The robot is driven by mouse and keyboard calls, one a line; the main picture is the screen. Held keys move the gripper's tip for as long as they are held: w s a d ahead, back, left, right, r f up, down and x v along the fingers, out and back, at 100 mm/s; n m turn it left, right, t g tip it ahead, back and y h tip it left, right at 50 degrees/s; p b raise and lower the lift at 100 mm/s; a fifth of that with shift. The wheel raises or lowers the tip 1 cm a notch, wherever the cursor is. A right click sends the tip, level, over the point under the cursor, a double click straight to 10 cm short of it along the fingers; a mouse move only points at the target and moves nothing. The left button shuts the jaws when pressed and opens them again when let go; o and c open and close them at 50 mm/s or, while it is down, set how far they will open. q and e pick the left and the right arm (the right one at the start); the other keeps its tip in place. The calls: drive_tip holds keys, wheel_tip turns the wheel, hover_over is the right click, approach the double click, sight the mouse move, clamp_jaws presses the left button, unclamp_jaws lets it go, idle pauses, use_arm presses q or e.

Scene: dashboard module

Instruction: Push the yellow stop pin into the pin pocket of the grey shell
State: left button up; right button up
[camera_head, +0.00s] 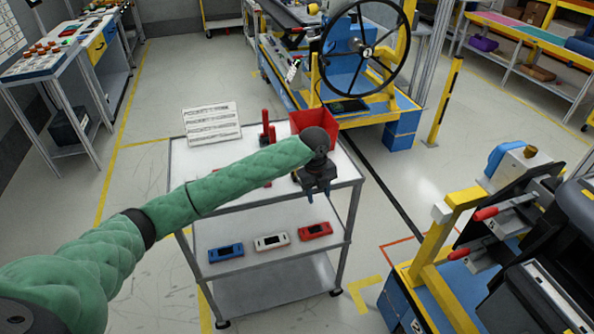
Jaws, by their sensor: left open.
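My left arm, in a green sleeve, reaches from the lower left across a cart. My left gripper (318,194) points down at the right front corner of the cart's top, its two dark fingers apart with nothing seen between them. I cannot make out the yellow stop pin or its pocket. I cannot pick out the grey shell for sure either. A fixture with a yellow frame (433,262), red-handled clamps (486,213) and dark panels stands at the lower right. My right gripper is not in view.
The cart (212,170) carries a red bin (320,122), red posts and a white text board (211,122). Its lower shelf holds blue (226,252), white (271,242) and red (315,231) modules. A steering-wheel stand (366,52) is behind. Floor is clear between cart and fixture.

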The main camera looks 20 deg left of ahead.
use_arm(q)
drive_tip(key=w+a+r+m+y, duration=0.1)
drive_tip(key=w+a+r+m, duration=0.15)
drive_tip(key=a+r, duration=0.2)
drive_tip(key=w+a+r+m, duration=0.1)
drive_tip(key=w+a+r, duration=0.2)
drive_tip(key=r, duration=0.3)
drive_tip(key=f+p, duration=0.1)
drive_tip(key=f, duration=0.1)
drive_tip(key=a+f+p, duration=0.1)
drive_tip(key=f+p, duration=0.2)
drive_tip(key=f, duration=0.1)
drive_tip(key=shift+w+a+f, duration=0.15)
drive_tip(key=shift+w+f, duration=0.15)
drive_tip(key=shift+w, duration=0.05)
drive_tip(key=shift+f, duration=0.5)
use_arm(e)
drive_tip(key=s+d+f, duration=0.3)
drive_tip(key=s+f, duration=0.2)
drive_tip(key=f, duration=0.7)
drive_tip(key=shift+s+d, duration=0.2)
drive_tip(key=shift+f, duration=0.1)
use_arm(q)
clamp_jaws()
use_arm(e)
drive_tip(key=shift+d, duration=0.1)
